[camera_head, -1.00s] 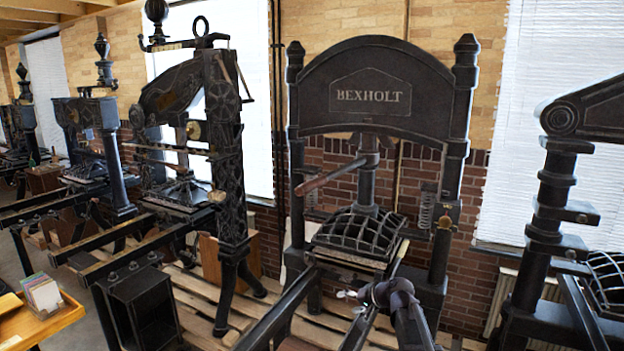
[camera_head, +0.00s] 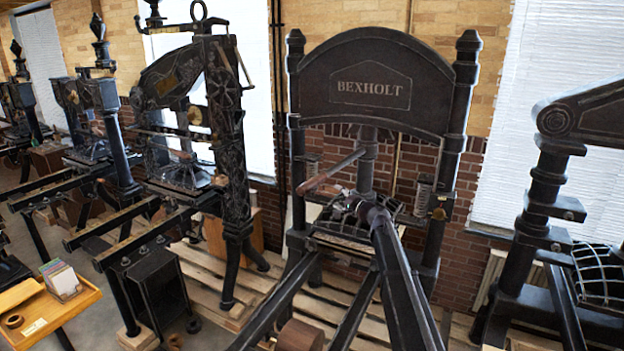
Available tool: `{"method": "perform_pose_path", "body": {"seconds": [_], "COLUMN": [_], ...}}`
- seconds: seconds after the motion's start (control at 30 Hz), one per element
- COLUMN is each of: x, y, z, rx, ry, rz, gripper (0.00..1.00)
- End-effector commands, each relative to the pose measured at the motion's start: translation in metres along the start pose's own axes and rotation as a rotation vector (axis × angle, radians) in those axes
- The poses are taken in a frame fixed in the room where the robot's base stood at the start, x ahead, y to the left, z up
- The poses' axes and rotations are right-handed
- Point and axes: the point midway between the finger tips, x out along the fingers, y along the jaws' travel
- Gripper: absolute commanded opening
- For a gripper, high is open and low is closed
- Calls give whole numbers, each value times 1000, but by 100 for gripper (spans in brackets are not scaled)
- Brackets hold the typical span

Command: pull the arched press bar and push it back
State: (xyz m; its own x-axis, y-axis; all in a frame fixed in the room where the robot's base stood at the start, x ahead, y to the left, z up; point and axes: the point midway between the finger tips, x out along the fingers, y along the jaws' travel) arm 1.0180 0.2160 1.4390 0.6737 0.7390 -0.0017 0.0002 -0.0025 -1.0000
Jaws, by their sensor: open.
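The arched press (camera_head: 372,80) is a tall black frame with "BEXHOLT" on its arched top, standing right of centre. Its press bar (camera_head: 335,165) sticks out from the central column toward the left and front, with a brown wooden grip (camera_head: 311,186) at its end. My gripper (camera_head: 338,203) is at the end of my dark arm, in front of the column. It appears just right of and below the wooden grip. It is open and small in view; I cannot tell whether it touches the bar. My arm hides part of the ribbed platen and the rails.
Two long dark rails (camera_head: 270,312) run forward from the press. Another press (camera_head: 556,190) stands close on the right, and several more stand on the left. A wooden tray (camera_head: 62,312) with cards is at the lower left.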

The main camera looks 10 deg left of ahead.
Motion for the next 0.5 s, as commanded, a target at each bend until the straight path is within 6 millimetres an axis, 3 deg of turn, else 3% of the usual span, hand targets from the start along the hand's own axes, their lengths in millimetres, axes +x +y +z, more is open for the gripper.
{"method": "perform_pose_path", "body": {"seconds": [0.5], "x": [4], "y": [0], "z": [-1], "rx": [2], "ry": [1], "rz": [-2], "gripper": [89]}}
